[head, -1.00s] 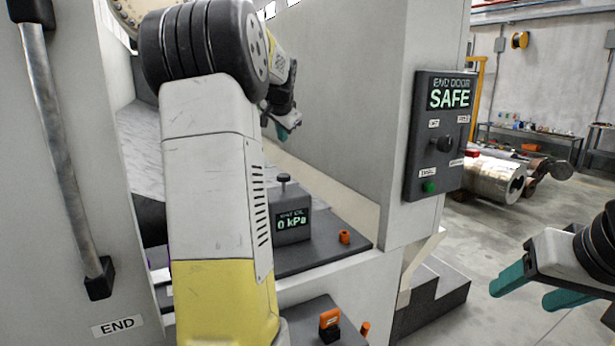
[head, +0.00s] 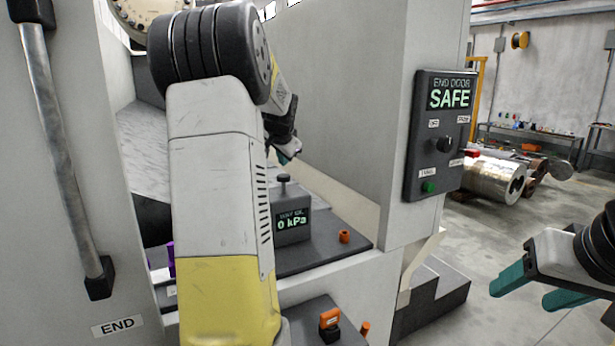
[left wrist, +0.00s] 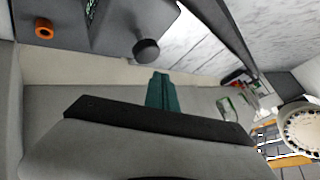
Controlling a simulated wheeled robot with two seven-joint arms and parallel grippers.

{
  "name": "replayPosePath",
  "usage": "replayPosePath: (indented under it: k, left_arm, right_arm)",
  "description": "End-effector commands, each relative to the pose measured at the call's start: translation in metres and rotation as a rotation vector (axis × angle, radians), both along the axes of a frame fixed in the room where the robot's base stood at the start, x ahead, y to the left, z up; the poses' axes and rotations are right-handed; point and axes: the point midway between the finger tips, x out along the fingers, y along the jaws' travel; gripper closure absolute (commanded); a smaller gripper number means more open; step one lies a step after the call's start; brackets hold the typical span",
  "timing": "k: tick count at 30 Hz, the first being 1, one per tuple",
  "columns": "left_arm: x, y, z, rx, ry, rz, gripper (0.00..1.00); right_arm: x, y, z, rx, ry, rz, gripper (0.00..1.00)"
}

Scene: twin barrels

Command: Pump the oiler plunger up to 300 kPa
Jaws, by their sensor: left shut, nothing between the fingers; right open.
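The oiler (head: 293,222) is a dark grey box on a dark shelf inside the machine opening. Its small screen reads 0 kPa. Its plunger (head: 283,182) stands up from the top with a round black knob, which also shows in the left wrist view (left wrist: 146,51). My left gripper (head: 287,155) is above the plunger in the head view, partly hidden by my own arm. Its teal fingers (left wrist: 162,92) are shut and empty, apart from the knob in the left wrist view. My right gripper (head: 522,287) is open and empty at the lower right.
A control panel (head: 440,135) reading END DOOR SAFE is on the machine's wall to the right. An orange cap (head: 344,236) is on the shelf beside the oiler, and an orange-and-black item (head: 329,325) is lower down. A handle bar (head: 66,150) stands at the left.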

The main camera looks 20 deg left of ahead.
Motion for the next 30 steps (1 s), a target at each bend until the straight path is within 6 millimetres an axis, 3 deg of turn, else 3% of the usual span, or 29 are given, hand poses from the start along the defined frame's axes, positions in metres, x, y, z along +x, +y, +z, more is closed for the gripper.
replayPosePath:
  k: [7,30]
  left_arm:
    - [-0.0002,0.0,-0.0134,0.0,-0.001,-0.001,1.0]
    - [-0.0001,0.0,-0.0139,0.0,-0.001,-0.001,1.0]
  right_arm:
    - [0.0,0.0,0.0,0.0,0.0,0.0,0.39]
    - [0.0,0.0,0.0,0.0,0.0,0.0,0.39]
